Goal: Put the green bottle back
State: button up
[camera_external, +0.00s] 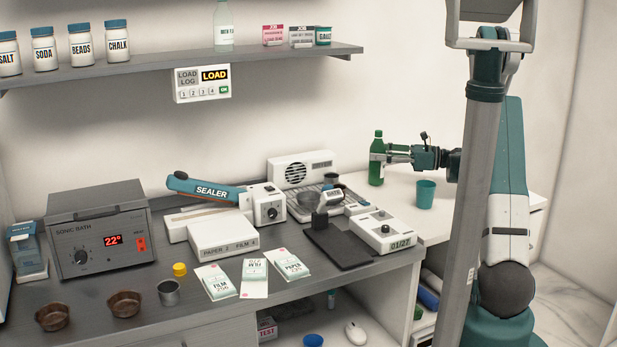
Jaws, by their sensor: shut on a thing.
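The green bottle (377,172) is upright over the white counter at the right, beyond the grey worktop. My gripper (384,154) is shut around its middle from the right side. The bottle's base looks at or just above the counter surface; I cannot tell whether it touches. Another bottle, clear pale green with a white label (223,28), stands on the wall shelf.
A teal cup (426,190) stands just right of the bottle on the white counter (405,222). A white device with a round grille (303,170) and a scale (383,229) are to the left. The shelf (180,61) holds jars and small boxes.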

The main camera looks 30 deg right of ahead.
jog(key=shift+f, duration=0.35)
jog(key=o, duration=1)
jog(key=shift+r, duration=0.2)
jog(key=p+v, duration=0.2)
jog(key=v, duration=1)
